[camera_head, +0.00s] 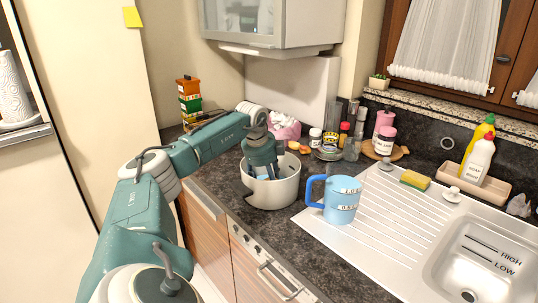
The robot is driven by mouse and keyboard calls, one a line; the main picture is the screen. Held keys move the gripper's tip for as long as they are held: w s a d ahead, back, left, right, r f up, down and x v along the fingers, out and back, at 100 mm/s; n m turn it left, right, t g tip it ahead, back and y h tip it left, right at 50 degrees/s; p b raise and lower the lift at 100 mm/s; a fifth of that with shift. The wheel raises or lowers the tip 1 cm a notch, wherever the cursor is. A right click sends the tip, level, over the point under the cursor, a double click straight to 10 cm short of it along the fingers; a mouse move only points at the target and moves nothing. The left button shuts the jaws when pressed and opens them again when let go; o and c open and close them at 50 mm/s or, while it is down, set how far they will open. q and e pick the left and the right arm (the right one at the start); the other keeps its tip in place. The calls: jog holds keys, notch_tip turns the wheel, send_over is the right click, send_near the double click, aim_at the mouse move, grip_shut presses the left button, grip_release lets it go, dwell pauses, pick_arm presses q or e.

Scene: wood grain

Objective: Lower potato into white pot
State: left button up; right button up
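The white pot (273,192) stands on the dark counter near its front edge, left of the sink. My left gripper (264,174) points down into the pot, its fingers inside the rim. The fingertips are small and partly hidden by the pot wall, so I cannot tell whether they are open or shut. I cannot make out a potato; the inside of the pot is largely hidden by the gripper and the front wall. My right gripper is out of view.
A blue measuring jug (341,200) stands close right of the pot. Jars (315,137) and small reddish items (297,147) are behind it. Stacked boxes (189,100) stand at the back left. The ribbed drainboard (385,220) is mostly clear; a sponge (415,180) lies near its back.

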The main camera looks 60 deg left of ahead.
pick_arm(q)
jog(key=o, duration=1.3)
jog(key=shift+o, duration=0.2)
